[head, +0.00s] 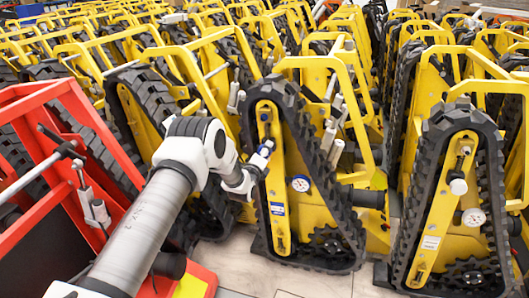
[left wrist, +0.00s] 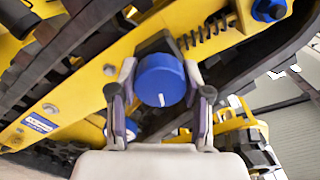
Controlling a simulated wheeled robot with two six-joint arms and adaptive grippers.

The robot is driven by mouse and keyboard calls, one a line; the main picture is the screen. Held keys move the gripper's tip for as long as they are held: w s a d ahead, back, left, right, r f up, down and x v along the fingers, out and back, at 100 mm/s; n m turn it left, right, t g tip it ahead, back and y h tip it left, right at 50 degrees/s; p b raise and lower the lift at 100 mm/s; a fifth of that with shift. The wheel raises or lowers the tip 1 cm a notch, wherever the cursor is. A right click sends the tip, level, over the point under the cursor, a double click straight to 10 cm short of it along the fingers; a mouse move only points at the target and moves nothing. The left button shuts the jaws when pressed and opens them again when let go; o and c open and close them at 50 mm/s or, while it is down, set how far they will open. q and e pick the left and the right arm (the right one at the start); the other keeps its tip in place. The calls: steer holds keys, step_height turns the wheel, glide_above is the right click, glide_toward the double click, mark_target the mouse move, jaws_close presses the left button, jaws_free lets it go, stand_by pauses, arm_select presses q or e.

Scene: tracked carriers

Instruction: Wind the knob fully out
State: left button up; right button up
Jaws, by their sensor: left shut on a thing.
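The blue knob (left wrist: 160,80) sits on the yellow side frame of the middle tracked carrier (head: 282,215). In the left wrist view its round face points at the camera, with a short white mark near its lower edge. My left gripper (head: 262,156) reaches it from the left, and its two fingers (left wrist: 159,92) stand on either side of the knob, shut on it. In the head view the knob is small and partly covered by the fingers. The knob's shaft is hidden. My right gripper is not in view.
A round dial (head: 300,183) sits below and right of the knob. A black rubber track (head: 330,190) runs around the frame. A red frame (head: 85,110) stands at the left. Bare floor (head: 315,284) shows in front.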

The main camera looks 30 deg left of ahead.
arm_select(q)
steer(key=o, duration=1.2)
steer(key=shift+c, duration=0.2)
steer(key=v, duration=1.2)
